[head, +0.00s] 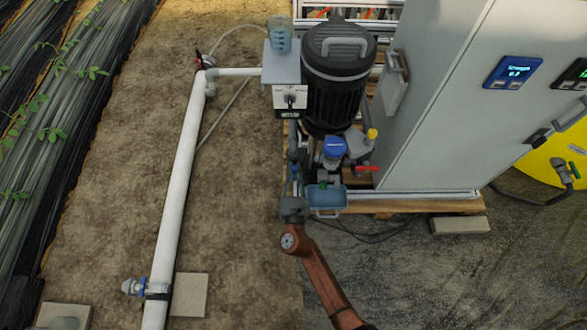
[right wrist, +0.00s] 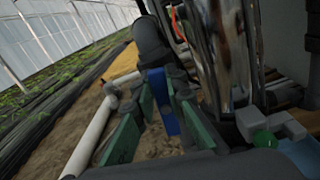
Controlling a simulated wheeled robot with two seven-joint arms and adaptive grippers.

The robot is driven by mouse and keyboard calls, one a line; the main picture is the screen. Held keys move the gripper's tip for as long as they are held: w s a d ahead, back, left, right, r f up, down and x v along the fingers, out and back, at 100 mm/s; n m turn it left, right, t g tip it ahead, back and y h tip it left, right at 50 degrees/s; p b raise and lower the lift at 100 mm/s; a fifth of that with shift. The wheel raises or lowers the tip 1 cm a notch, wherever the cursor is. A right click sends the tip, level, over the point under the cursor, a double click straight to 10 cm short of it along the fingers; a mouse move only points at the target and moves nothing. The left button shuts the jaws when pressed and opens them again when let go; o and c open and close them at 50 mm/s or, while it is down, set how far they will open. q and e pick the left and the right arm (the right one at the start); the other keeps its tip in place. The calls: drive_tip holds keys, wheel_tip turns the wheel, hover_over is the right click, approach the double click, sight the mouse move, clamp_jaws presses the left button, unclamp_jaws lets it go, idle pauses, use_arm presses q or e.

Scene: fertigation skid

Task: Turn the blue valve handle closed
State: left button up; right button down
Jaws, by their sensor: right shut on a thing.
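The blue valve handle (right wrist: 162,104) shows in the right wrist view as an upright blue piece between the green-padded fingers, below a dark pipe elbow. My right gripper (right wrist: 164,88) is shut on it. In the head view my right gripper (head: 294,190) is at the lower left of the pump, at the grey pipework, with my brown arm coming up from below. I cannot make out the handle there; the gripper and pipes seem to hide it. My left gripper is in neither view.
A light-blue tray (head: 328,197) is just right of the gripper. The black-topped pump (head: 338,75) and grey cabinet (head: 440,90) stand beyond. A red lever (head: 366,168) is nearby. A white pipe (head: 178,180) runs along the left; bare soil lies between.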

drive_tip(key=m+b, duration=0.2)
drive_tip(key=m, duration=0.1)
drive_tip(key=shift+d+f, duration=0.4)
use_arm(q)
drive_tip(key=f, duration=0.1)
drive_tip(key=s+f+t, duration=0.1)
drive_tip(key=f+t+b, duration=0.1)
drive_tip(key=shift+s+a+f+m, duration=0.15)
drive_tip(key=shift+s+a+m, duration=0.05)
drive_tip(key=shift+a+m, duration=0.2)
use_arm(e)
drive_tip(key=m, duration=0.4)
drive_tip(key=d+f+m, duration=0.1)
drive_tip(key=m, duration=0.4)
drive_tip(key=f+m, duration=0.1)
drive_tip(key=m, duration=0.3)
drive_tip(key=shift+d+m, duration=0.3)
drive_tip(key=shift+d, duration=0.1)
drive_tip(key=c, duration=1.9)
unclamp_jaws()
drive_tip(key=shift+c, duration=0.2)
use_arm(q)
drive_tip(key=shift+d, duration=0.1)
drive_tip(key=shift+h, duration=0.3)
use_arm(e)
drive_tip(key=shift+a, duration=0.1)
drive_tip(key=s, duration=1.2)
